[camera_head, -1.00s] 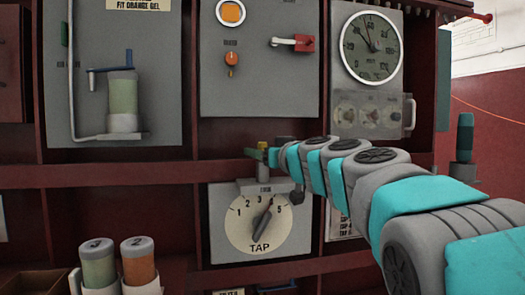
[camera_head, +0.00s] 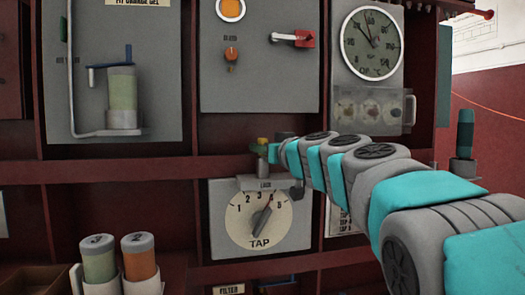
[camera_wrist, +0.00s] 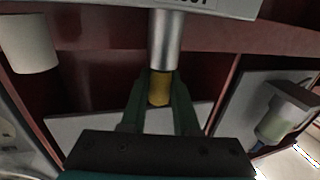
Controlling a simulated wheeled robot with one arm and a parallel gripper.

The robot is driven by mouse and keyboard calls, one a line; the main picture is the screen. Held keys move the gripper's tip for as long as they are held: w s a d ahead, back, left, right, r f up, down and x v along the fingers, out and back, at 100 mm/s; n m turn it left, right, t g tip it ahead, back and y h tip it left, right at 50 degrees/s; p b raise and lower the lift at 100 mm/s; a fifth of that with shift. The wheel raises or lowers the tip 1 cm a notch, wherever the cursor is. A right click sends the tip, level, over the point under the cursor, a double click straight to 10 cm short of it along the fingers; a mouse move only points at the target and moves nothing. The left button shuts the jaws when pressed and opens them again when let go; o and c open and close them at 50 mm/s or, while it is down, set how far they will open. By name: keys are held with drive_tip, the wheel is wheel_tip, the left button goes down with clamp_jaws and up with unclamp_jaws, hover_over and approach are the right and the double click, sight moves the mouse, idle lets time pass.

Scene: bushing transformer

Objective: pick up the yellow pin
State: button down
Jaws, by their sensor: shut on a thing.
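The yellow pin (camera_wrist: 159,88) is between the two green fingers of my gripper (camera_wrist: 159,95) in the wrist view, and the fingers are shut on it. A grey metal cylinder (camera_wrist: 167,40) sits directly against the pin's far end; I cannot tell whether the pin is still inside it. In the head view a bit of the yellow pin (camera_head: 262,141) shows at the fingertips of my gripper (camera_head: 266,152). This is just above the LOCK block (camera_head: 262,183) over the TAP dial (camera_head: 258,219).
A green cylinder (camera_head: 122,95) stands in a holder at the upper left. Green (camera_head: 98,262) and orange (camera_head: 138,260) canisters stand at the lower left. A round gauge (camera_head: 371,44) and a clear cover (camera_head: 374,110) are at the upper right. A dark red rail (camera_head: 120,172) runs behind my gripper.

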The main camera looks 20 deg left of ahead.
drive_tip(key=shift+r, duration=0.15)
wheel_tip(320, 180, up, 10)
drive_tip(key=p, duration=0.3)
idle(0.5)
